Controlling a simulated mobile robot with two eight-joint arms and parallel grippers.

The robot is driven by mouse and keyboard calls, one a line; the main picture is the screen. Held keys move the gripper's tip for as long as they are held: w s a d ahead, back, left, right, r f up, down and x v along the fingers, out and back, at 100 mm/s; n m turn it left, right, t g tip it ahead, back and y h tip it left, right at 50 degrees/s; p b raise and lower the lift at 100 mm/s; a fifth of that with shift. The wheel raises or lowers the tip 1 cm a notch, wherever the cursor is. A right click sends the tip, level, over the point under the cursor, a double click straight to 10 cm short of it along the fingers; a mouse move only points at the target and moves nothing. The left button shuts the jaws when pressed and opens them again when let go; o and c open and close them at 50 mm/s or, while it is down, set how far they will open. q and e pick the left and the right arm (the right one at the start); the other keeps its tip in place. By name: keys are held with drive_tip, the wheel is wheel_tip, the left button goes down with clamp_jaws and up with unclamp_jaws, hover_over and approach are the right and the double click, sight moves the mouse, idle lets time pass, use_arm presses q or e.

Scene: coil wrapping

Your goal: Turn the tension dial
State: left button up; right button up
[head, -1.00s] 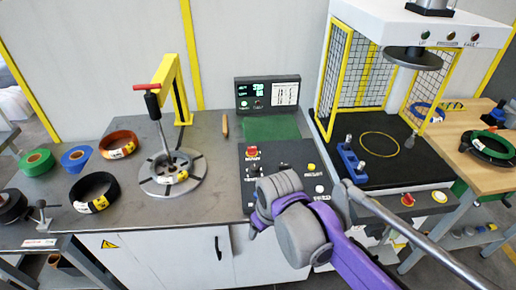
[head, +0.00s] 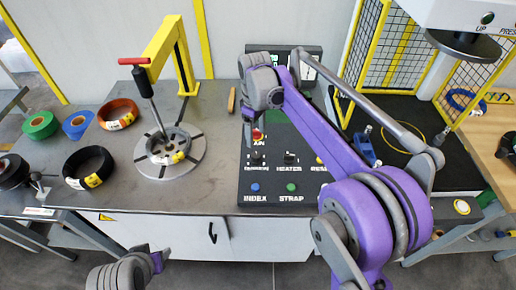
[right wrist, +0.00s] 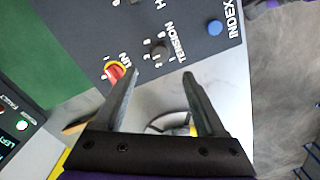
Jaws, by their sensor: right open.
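The tension dial (head: 258,157) is a small dark knob on the black control panel (head: 308,186), above its white label. It also shows in the right wrist view (right wrist: 158,52), just beyond the fingertips and between their lines. My right gripper (head: 248,132) points down over the panel's left part, near the dial. In the right wrist view its two fingers (right wrist: 160,76) are apart with nothing between them, and no touch on the dial is visible. My left gripper (head: 158,261) shows only in part at the bottom left of the head view; its jaws are unclear.
A red and yellow button (right wrist: 115,71) sits close to the dial. A heater dial (head: 290,157), a blue button (head: 255,187) and a green button (head: 291,187) are also on the panel. The round coil fixture (head: 196,160) with its red-handled lever stands to the left.

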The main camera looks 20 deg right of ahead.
sight(256, 155)
wheel_tip(256, 155, down, 9)
drive_tip(key=shift+f, duration=0.2)
idle(0.3)
clamp_jaws()
